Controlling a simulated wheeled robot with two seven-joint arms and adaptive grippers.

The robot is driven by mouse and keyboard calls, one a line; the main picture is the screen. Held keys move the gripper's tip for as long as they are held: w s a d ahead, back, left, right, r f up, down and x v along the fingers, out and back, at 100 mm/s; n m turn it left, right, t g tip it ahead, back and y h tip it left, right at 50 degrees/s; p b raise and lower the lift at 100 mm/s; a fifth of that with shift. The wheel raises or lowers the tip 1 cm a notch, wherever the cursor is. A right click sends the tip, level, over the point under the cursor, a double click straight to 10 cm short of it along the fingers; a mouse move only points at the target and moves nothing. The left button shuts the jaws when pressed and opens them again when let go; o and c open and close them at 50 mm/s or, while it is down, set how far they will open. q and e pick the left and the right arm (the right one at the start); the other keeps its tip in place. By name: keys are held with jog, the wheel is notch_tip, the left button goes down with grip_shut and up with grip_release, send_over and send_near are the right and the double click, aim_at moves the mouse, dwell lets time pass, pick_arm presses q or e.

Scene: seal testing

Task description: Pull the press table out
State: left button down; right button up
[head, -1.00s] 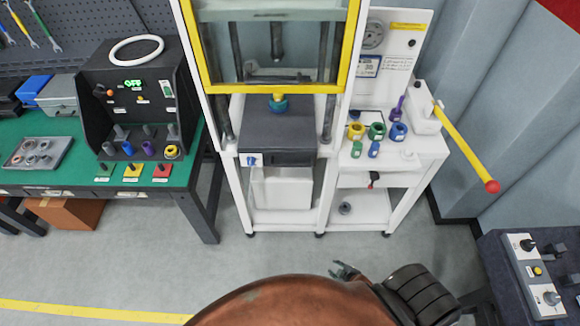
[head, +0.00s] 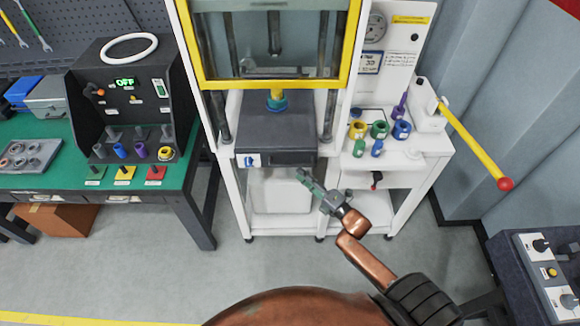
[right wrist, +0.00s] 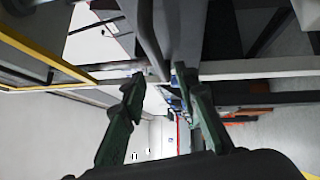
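The press table (head: 277,132) is a dark grey block in the white press frame, behind the raised yellow-edged guard. A blue and yellow piece (head: 277,101) stands on it. Its front face carries a blue knob on a white plate (head: 249,160) and a dark recess (head: 293,158). My right gripper (head: 303,177) is just below and in front of the recess, pointing up and left; contact is not clear. In the right wrist view its two green fingers (right wrist: 157,80) are apart, with nothing visibly held. My left gripper is not in view.
The press's side shelf (head: 415,148) holds several coloured rings and plugs. A yellow lever (head: 475,145) with a red ball sticks out right. A green workbench (head: 60,150) with a control box stands left. A control panel (head: 535,270) is at lower right. Floor before the press is clear.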

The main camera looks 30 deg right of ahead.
aim_at(290, 165)
jog(key=shift+x, duration=3.35)
jog(key=shift+f, duration=0.1)
grip_shut()
